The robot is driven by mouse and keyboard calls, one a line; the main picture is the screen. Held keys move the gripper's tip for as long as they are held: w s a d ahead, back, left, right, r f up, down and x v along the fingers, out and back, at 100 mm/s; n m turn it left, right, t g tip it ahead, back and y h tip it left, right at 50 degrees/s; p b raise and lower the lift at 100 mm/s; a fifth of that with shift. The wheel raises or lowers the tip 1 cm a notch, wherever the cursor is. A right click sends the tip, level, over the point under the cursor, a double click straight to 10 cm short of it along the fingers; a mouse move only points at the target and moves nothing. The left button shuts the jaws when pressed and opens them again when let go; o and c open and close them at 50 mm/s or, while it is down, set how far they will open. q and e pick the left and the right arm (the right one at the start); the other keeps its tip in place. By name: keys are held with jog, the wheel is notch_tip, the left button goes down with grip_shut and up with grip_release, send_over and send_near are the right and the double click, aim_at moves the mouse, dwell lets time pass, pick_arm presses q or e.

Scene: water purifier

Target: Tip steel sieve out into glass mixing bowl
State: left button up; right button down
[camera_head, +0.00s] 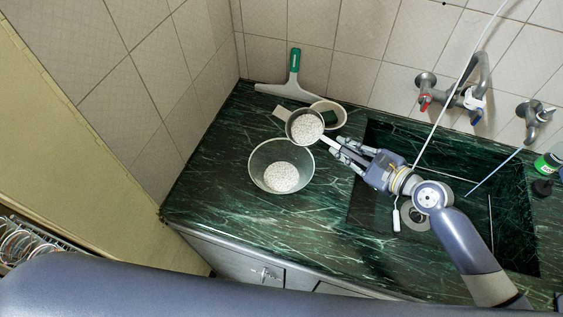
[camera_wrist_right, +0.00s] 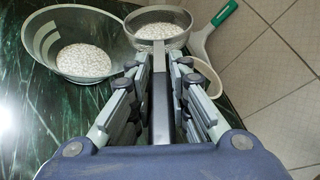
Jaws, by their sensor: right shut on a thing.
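The steel sieve (camera_head: 304,126) holds white grains and looks about level. In the head view it is just behind and to the right of the glass mixing bowl (camera_head: 256,165), overlapping its far rim. The bowl stands on the counter with white grains (camera_head: 281,177) in its bottom. My right gripper (camera_head: 338,150) is shut on the sieve's handle. In the right wrist view the sieve (camera_wrist_right: 157,25) is beyond the fingers (camera_wrist_right: 160,85), with the glass bowl (camera_wrist_right: 50,40) to its left. My left gripper is not in view; only a blurred arm link of mine crosses the bottom left.
A pale bowl (camera_head: 338,108) stands behind the sieve. A green-handled squeegee (camera_head: 294,62) leans at the wall. A dark sink (camera_head: 480,175) lies right under my right arm, with taps (camera_head: 470,95) above. The counter front (camera_head: 235,212) is clear.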

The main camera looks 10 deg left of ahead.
jog(key=shift+s+a+r+n+t, duration=0.2)
jog(key=shift+s+a+n, duration=0.15)
jog(key=shift+s, duration=0.1)
jog(key=shift+s+a+r+n+t, duration=0.15)
jog(key=shift+s+a+n+t, duration=0.05)
jog(key=shift+s+n, duration=0.2)
dwell(0.3)
jog(key=shift+s+a+r+n+t+b, duration=0.3)
jog(key=shift+s+n+t+b, duration=0.1)
jog(key=shift+s+n, duration=0.15)
dwell(0.5)
jog(key=shift+s+a+r+n+t+b, duration=0.25)
jog(key=shift+s+n+t+b, duration=0.2)
jog(key=shift+n+b, duration=0.7)
dwell(0.6)
jog(key=shift+s+a+r+t+b, duration=0.1)
jog(key=shift+t+b, duration=0.15)
jog(key=shift+b, duration=0.65)
jog(key=shift+n+b, duration=0.25)
jog(key=shift+b, duration=0.05)
jog(key=shift+s+a+n+t+b, duration=0.15)
jog(key=shift+s+n+t+b, duration=0.25)
jog(key=shift+b, duration=0.55)
jog(key=shift+a+r, duration=0.1)
jog(key=shift+r, duration=0.05)
